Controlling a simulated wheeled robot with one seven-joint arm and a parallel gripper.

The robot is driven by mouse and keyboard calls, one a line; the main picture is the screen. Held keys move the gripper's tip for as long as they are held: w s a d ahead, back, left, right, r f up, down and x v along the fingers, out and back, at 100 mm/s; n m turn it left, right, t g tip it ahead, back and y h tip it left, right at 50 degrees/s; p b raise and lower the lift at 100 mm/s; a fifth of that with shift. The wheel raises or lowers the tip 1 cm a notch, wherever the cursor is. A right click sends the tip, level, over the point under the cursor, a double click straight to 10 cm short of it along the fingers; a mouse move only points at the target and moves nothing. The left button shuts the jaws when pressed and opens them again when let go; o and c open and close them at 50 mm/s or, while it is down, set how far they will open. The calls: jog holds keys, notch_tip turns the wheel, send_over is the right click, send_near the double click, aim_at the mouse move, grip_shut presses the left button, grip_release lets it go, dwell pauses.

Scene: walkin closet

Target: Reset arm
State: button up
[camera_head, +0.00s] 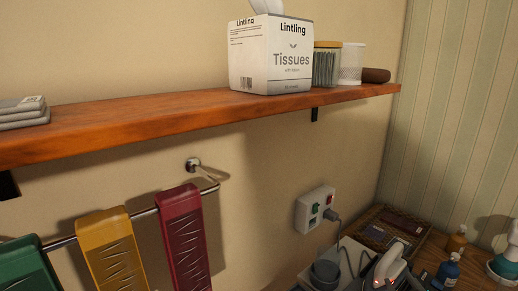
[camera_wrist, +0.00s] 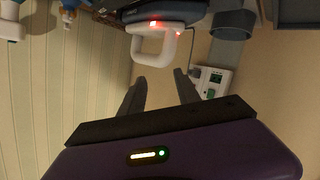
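My gripper (camera_wrist: 159,78) shows in the wrist view with its two dark fingers spread apart and nothing between them. Beyond the fingertips is a dark appliance with a white loop handle (camera_wrist: 152,45) and small red lights. It appears apart from the fingers, though the exact gap is hard to judge. What looks like the same appliance (camera_head: 389,266) shows at the bottom of the head view. My gripper is not visible in the head view.
A wooden shelf (camera_head: 180,114) carries a tissue box (camera_head: 272,56), jars and folded grey items (camera_head: 22,112). A wall socket (camera_head: 315,209) with a plug and several bottles (camera_head: 447,271) are at right.

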jog(key=s+a+m+y+b, duration=0.1)
jog(key=s+a, duration=0.4)
jog(key=s, duration=0.9)
jog(key=s+a+f+y+b, duration=0.1)
jog(key=s+a, duration=0.5)
jog(key=s, duration=0.9)
jog(key=s+a+f+m+y+b, duration=0.1)
jog(key=s+a, duration=0.5)
jog(key=s, duration=0.9)
jog(key=shift+m, duration=0.3)
jog(key=shift+f, duration=0.1)
